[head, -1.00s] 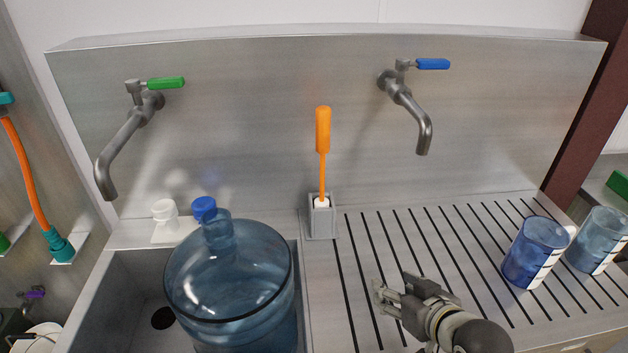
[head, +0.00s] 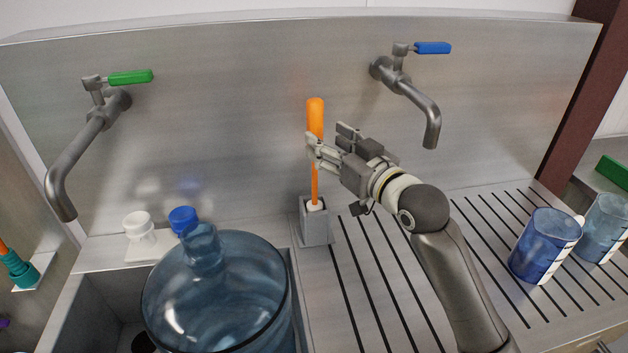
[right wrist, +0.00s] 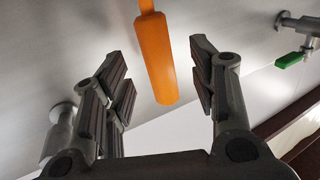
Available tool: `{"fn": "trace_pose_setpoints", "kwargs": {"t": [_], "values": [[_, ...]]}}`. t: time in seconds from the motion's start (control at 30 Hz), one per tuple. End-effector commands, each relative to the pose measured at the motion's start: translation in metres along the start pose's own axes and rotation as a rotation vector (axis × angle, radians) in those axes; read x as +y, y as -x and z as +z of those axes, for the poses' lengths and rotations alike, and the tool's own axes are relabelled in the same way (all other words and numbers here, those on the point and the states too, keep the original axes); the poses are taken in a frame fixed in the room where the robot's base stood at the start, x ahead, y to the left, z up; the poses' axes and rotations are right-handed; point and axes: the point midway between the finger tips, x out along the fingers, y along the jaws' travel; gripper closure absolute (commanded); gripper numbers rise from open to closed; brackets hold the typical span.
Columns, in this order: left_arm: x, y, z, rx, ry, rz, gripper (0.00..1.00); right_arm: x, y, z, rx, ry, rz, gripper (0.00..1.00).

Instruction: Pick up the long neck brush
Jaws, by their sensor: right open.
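The long neck brush stands upright, its orange handle (head: 316,115) at the top and its white lower end (head: 315,205) in a grey holder (head: 316,228) against the backsplash. My right gripper (head: 328,138) is open at the height of the handle's lower part, with fingers pointing left toward it. In the right wrist view the orange handle (right wrist: 155,60) shows between the spread fingers (right wrist: 160,85), touching neither; I cannot tell how deep it is between them. My left gripper is not in view.
A tap with a blue lever (head: 433,48) juts out above right. Two blue pitchers (head: 543,246) stand on the slotted drainboard (head: 350,290).

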Motion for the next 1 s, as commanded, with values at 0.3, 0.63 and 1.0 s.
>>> {"fn": "trace_pose_setpoints", "kwargs": {"t": [0.3, 0.63, 1.0], "values": [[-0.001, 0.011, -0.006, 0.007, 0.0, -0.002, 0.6, 0.001, -0.022, -0.001, -0.001, -0.001, 0.0, 0.47], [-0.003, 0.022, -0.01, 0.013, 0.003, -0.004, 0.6, 0.002, -0.055, 0.003, 0.0, 0.001, 0.001, 0.47], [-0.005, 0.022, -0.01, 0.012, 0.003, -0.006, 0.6, 0.002, -0.057, 0.004, 0.0, 0.001, 0.001, 0.57]]}}
